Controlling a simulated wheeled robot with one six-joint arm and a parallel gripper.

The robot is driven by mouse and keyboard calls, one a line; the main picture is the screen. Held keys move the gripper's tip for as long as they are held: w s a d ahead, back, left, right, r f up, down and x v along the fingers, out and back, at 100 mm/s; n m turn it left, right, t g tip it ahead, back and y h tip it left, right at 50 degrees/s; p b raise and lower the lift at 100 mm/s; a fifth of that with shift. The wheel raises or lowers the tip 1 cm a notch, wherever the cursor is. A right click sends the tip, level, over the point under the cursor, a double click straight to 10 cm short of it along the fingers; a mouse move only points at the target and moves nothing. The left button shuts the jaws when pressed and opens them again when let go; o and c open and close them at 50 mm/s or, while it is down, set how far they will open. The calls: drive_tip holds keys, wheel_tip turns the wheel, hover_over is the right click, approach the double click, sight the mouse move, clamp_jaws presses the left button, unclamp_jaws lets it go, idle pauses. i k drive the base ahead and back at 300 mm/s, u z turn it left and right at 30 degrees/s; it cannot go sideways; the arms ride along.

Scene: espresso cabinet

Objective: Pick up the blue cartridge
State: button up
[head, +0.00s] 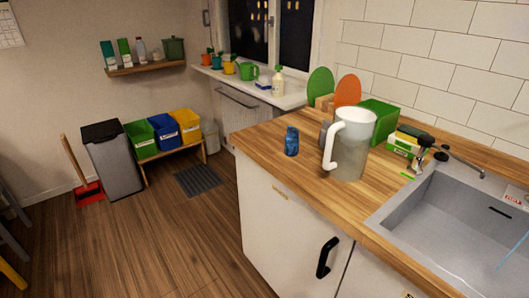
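A small dark blue object, which looks like the blue cartridge (292,141), stands upright on the wooden counter (262,136) near its left end and close to the front edge. Its details are too small to make out. A grey-white pitcher (352,150) with a thick white handle stands to its right, with a gap between them. My gripper is not in view.
Behind the pitcher are a green crate (380,118), an orange board (348,90) and a green board (320,83). A grey sink (455,215) lies to the right. The cabinet front has a black handle (326,258). The wooden floor (140,245) before the cabinet is clear.

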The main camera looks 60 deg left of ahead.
sight(292, 138)
drive_tip(key=k, duration=1)
drive_tip(key=u, duration=1.7)
drive_tip(key=i, duration=1.6)
drive_tip(key=z, duration=0.5)
drive_tip(key=i, duration=0.45)
drive_tip(key=z, duration=0.15)
